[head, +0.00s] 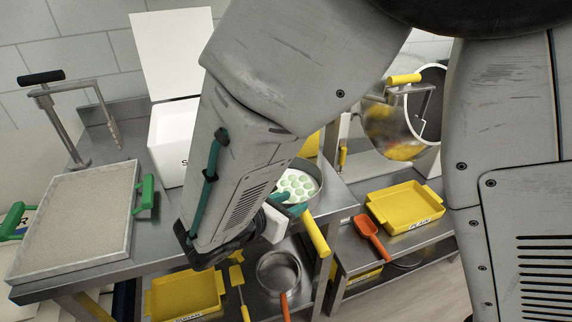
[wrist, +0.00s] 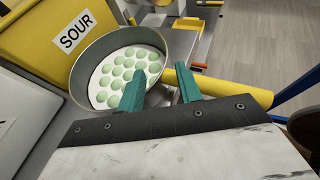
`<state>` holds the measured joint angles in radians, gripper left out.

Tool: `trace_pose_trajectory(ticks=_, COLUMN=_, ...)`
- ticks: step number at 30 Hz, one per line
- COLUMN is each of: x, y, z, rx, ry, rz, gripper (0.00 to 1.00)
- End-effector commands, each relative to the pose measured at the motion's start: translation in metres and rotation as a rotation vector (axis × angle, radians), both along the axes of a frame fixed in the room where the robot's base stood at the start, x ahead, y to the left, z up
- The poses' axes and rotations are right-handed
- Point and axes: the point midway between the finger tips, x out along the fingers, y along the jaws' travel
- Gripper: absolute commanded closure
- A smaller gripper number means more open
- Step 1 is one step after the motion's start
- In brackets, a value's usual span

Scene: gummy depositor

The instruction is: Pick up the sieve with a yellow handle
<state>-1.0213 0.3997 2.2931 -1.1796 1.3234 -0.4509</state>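The sieve is a round, metal-walled vessel (head: 318,178) with a yellow handle (head: 316,232), at the table's right end, partly hidden by my arm in the head view. Round pale green pieces lie on a white surface inside it. In the wrist view its rim (wrist: 78,72) is at upper left and its yellow handle (wrist: 230,90) runs right. My gripper (wrist: 159,69) is open, its teal fingers apart. The left finger overlaps the bowl and the right finger overlaps the handle near its root; contact is not clear. In the head view my gripper (head: 286,208) is beside the bowl.
A yellow bin marked SOUR (wrist: 62,22) stands close behind the sieve. A yellow tray (head: 405,207) and a red scoop (head: 372,236) are on the right table. Below are a round metal vessel (head: 262,272) and another yellow tray (head: 185,296). A green-handled tray (head: 75,215) lies left.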

Motion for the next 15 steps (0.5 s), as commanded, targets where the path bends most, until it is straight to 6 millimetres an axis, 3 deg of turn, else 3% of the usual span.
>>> trace_pose_trajectory(ticks=9, x=0.023, y=-0.037, z=-0.015, rx=0.000, ry=0.001, rz=-0.006, gripper=0.65)
trace_pose_trajectory(ticks=15, x=0.032, y=-0.045, z=-0.020, rx=0.003, ry=0.000, rz=-0.004, gripper=0.65)
